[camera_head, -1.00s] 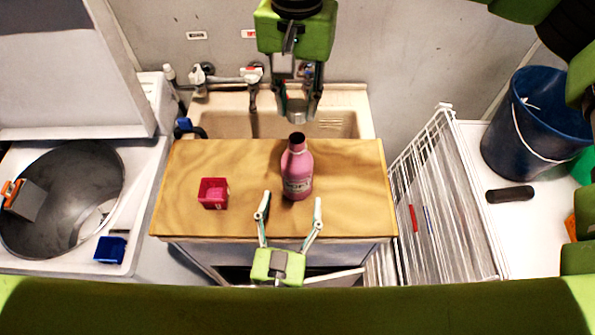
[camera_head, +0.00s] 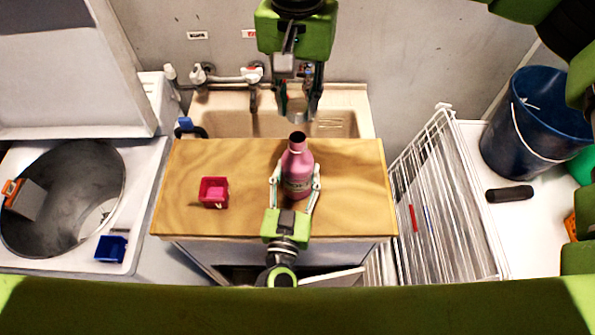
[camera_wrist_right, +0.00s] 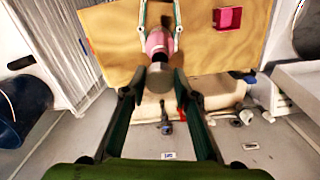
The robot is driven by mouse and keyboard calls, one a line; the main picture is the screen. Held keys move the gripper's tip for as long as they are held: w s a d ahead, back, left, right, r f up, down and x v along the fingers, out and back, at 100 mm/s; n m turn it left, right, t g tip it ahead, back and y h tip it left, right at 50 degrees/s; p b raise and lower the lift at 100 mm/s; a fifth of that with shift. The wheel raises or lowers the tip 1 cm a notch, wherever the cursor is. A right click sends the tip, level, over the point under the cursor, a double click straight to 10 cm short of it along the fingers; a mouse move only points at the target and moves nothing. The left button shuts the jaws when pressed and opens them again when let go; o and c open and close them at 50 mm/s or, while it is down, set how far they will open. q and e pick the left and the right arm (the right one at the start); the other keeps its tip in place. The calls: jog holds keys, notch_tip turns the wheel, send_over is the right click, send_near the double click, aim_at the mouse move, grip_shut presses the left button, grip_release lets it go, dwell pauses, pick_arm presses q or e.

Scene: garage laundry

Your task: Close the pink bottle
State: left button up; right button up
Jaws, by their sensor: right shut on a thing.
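The pink bottle (camera_head: 297,170) stands upright on the wooden board, its dark mouth open at the top. My right gripper (camera_head: 297,108) comes down from the top of the head view and is shut on a grey round cap (camera_head: 297,112). It holds the cap above and behind the bottle; in the right wrist view the cap (camera_wrist_right: 161,82) overlaps the neck of the bottle (camera_wrist_right: 158,42). My left gripper (camera_head: 296,182), at the front, has a finger on each side of the bottle's body. I cannot tell whether both fingers touch it.
A small red box (camera_head: 214,192) sits left on the wooden board (camera_head: 345,200). Behind it is a sink (camera_head: 230,125) with taps. A white drying rack (camera_head: 440,200) and a blue bucket (camera_head: 535,120) stand right. A washer with a blue box (camera_head: 110,249) is left.

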aim_at(297, 138)
pick_arm(q)
jog(key=c, duration=0.9)
pick_arm(e)
jog(key=shift+f, duration=2.55)
pick_arm(q)
jog(key=shift+f, duration=0.1)
pick_arm(e)
jog(key=shift+f, duration=0.85)
jog(key=shift+f, duration=0.55)
